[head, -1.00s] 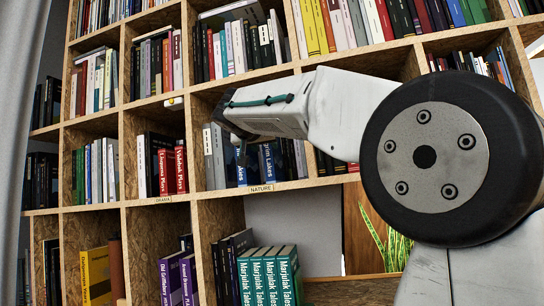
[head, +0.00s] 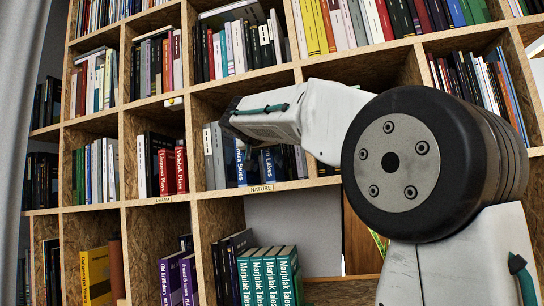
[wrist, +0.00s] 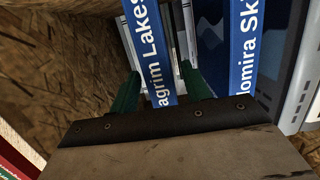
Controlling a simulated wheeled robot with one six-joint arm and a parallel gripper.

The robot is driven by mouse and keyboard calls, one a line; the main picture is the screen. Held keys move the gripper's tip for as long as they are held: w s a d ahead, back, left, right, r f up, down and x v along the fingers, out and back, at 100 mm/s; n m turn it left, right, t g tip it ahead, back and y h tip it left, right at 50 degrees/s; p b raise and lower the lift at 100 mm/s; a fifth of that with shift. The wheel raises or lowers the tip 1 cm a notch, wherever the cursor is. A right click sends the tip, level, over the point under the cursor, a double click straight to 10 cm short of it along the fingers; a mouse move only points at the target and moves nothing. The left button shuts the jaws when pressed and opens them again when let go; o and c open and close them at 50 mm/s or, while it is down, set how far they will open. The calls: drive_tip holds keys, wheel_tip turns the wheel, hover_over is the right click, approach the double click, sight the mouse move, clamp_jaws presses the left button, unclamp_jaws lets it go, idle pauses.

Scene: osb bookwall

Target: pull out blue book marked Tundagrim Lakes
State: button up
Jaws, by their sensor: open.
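The blue book with white lettering ending "grim Lakes" (head: 268,166) stands upright on the middle shelf above the "NATURE" label. My gripper is open, with one finger on each side of the Lakes spine. Contact and depth cannot be told.
A chipboard divider (wrist: 50,70) fills the left of the wrist view. Dark and pale books flank the blue pair. The shelf edge with the "NATURE" label (head: 261,188) runs below, above green "Marjulak Tales" books (head: 267,275). Free room shows in the compartment's upper part.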

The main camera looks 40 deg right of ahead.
drive_tip(key=shift+w+d+f, duration=0.1)
drive_tip(key=shift+w+d, duration=0.2)
drive_tip(key=shift+d, duration=0.15)
clamp_jaws()
drive_tip(key=shift+s+a, duration=0.1)
drive_tip(key=shift+a, duration=0.05)
drive_tip(key=shift+f+v, duration=0.15)
drive_tip(key=shift+v, duration=0.55)
drive_tip(key=shift+f+v, duration=0.1)
drive_tip(key=shift+v, duration=0.65)
drive_tip(key=shift+o, duration=0.6)
unclamp_jaws()
